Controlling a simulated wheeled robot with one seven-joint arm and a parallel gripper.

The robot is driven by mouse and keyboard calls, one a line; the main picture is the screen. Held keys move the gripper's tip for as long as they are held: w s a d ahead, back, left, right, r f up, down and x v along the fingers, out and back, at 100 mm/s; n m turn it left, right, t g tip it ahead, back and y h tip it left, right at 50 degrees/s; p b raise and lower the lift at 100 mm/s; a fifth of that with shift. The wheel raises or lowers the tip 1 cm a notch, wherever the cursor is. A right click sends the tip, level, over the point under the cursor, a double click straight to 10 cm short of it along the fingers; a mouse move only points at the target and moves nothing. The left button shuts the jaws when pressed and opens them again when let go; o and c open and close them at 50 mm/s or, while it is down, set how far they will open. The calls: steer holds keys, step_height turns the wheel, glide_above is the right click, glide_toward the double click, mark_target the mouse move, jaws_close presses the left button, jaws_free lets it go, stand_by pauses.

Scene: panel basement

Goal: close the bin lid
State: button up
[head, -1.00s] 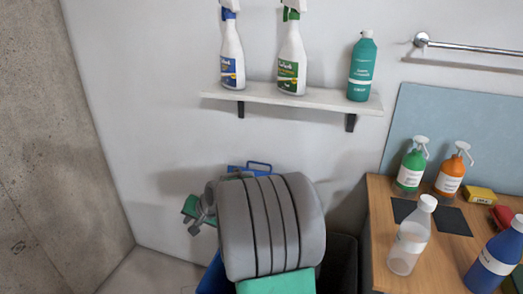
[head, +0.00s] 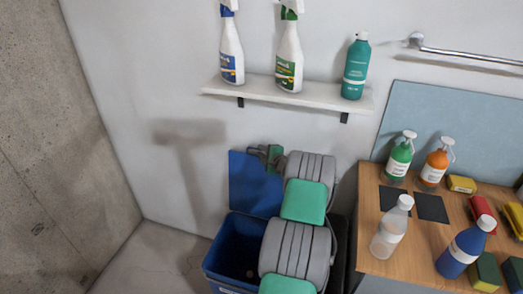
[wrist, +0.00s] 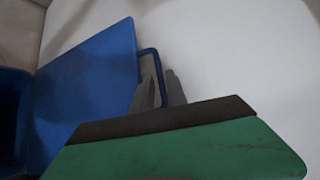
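The blue bin (head: 226,262) stands on the floor by the wall, its opening showing a dark inside. Its blue lid (head: 250,185) stands open and upright at the back, near the wall. In the wrist view the lid (wrist: 95,95) fills the left, with a blue loop handle (wrist: 150,50) on its edge. My gripper (head: 254,150) is at the lid's upper right edge. Its grey fingertips (wrist: 160,90) are apart by the handle, and one leg of the loop shows between them. Whether they touch it is unclear. My arm hides the bin's right side.
A wooden table (head: 400,262) with bottles and sponges stands to the right. A wall shelf (head: 290,96) with several bottles is above the bin. A dark container (head: 340,240) stands between bin and table. The floor (head: 155,260) at left is clear.

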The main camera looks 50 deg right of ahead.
steer(key=shift+w, duration=0.25)
steer(key=shift+c, duration=0.5)
jaws_close()
stand_by(0.8)
